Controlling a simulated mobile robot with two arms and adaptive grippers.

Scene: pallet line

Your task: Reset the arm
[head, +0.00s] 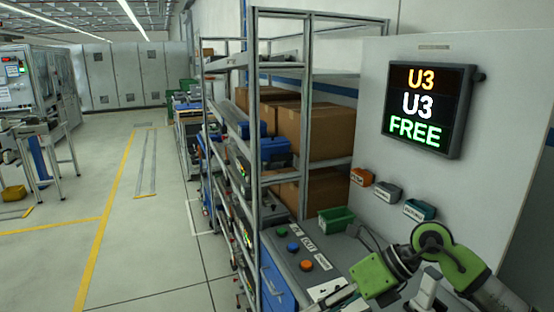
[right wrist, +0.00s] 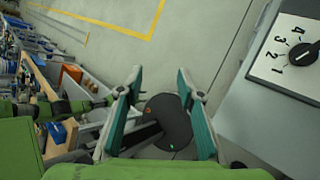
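My right arm (head: 440,255) is bent over the console at the lower right of the head view. My right gripper (right wrist: 160,74) shows in the right wrist view with its two teal fingers spread apart and nothing held between them. The floor and a dark round part lie beyond the fingers. A white dial plate (right wrist: 280,68) with a black knob and the numbers 1 to 4 is right of the fingers, apart from them. My left gripper is in neither view.
The console (head: 287,262) carries blue and orange buttons and a green bin (head: 336,219). A wall display (head: 428,108) reads U3, U3, FREE. A metal rack (head: 254,150) with cardboard boxes (head: 316,135) stands left of the console. Open floor (head: 160,235) lies farther left.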

